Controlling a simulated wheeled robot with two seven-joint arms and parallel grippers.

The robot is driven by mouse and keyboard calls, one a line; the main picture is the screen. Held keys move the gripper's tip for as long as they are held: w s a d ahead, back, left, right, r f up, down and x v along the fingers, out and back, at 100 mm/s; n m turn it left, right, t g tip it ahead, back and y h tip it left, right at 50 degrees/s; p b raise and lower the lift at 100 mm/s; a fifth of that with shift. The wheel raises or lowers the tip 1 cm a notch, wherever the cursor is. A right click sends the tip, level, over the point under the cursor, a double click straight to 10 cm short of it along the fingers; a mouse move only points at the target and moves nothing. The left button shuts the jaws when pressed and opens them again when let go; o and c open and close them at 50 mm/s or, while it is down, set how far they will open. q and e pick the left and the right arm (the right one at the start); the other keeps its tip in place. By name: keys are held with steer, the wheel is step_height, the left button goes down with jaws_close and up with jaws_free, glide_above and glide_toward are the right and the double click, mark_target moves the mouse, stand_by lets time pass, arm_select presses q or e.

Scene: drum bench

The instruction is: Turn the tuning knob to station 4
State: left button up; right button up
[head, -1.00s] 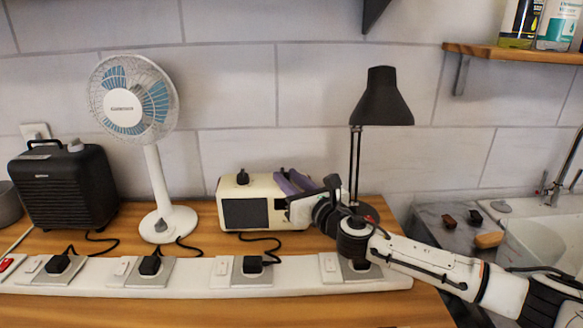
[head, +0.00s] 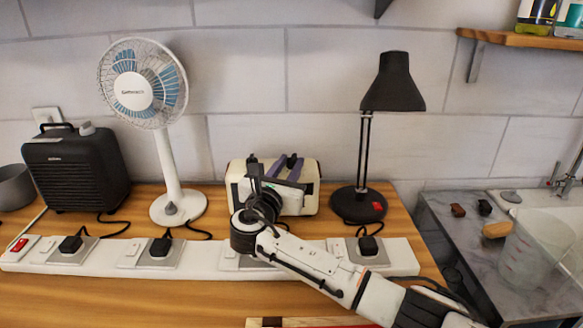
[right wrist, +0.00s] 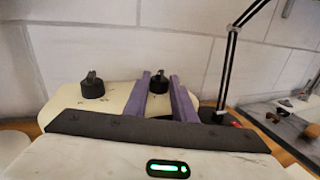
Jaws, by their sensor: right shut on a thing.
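The cream radio (head: 311,172) stands on the bench near the wall. My arm and gripper hide much of its front, including any station scale. In the right wrist view its cream top (right wrist: 118,104) carries two black knobs. The left knob (right wrist: 92,86) is free. The right knob (right wrist: 160,77) lies between my purple fingers. My right gripper (head: 288,162) is shut on that right knob from the front, and it shows in the right wrist view too (right wrist: 159,84). I cannot read which knob is for tuning or its setting. My left gripper is out of view.
A black lamp (head: 394,84) stands close right of the radio, a fan (head: 178,190) to its left, and a black heater (head: 75,172) farther left. A white power strip (head: 205,258) with plugs runs along the front.

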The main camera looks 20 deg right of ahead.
steer(key=shift+w+m+g+h, duration=0.1)
steer(key=shift+m+g+h, duration=0.2)
steer(key=shift+h, duration=0.1)
steer(key=o, duration=1.1)
steer(key=shift+c, duration=0.2)
steer(key=shift+a, duration=0.1)
steer(key=v, duration=1)
steer(key=shift+b, duration=0.4)
